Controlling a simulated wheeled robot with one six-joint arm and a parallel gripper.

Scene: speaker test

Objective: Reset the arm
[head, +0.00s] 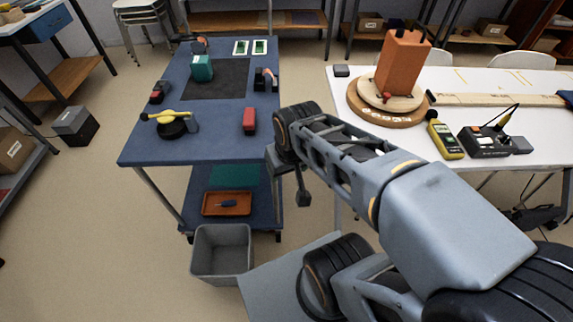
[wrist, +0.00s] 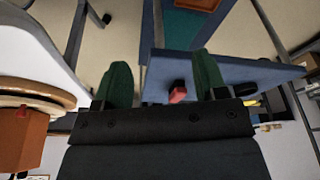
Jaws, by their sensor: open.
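My arm reaches from the lower right of the head view toward the gap between the blue table (head: 215,135) and the white table (head: 345,105). My gripper (wrist: 162,78) shows in the wrist view as two green fingers spread wide apart with nothing between them. In the head view the fingers are not clearly visible, being small and partly hidden by the wrist. In the wrist view a red block (wrist: 178,95) on the blue table shows beyond the fingers, apart from them.
The blue table holds a teal box (head: 202,68), a yellow-handled tool (head: 168,118) and a red block (head: 250,120). The white table holds an orange box (head: 402,65) on a round turntable (head: 365,110) and a yellow meter (head: 446,140). A grey bin (head: 222,252) stands on the floor.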

